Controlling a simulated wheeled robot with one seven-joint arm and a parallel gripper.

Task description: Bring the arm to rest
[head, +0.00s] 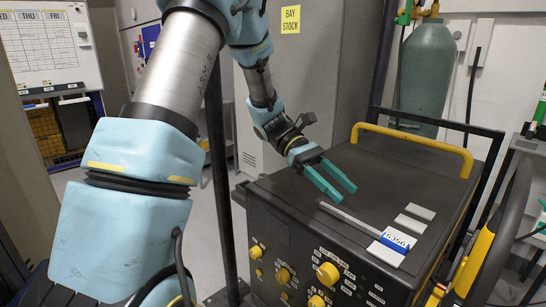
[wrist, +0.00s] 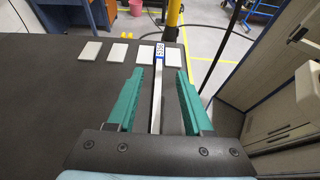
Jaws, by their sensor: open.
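My gripper (head: 346,195) is open and empty, its two green fingers spread apart above the dark top of a machine cabinet (head: 285,205). In the wrist view, a thin metal bar with a blue labelled end (wrist: 156,100) shows between the fingers (wrist: 160,72), with gaps on both sides. In the head view the bar (head: 355,221) lies on the cabinet top, just beyond the fingertips, its blue end over a pale plate (head: 388,253). How high the fingers are above the bar is hard to tell. My arm is stretched out over the cabinet.
More pale plates (head: 413,223) lie in a row near the bar. A yellow handle (head: 412,141) stands along the cabinet's edge, and yellow knobs (head: 328,273) stick out of its front. A green gas cylinder (head: 427,75) and a grey locker (head: 305,70) stand behind.

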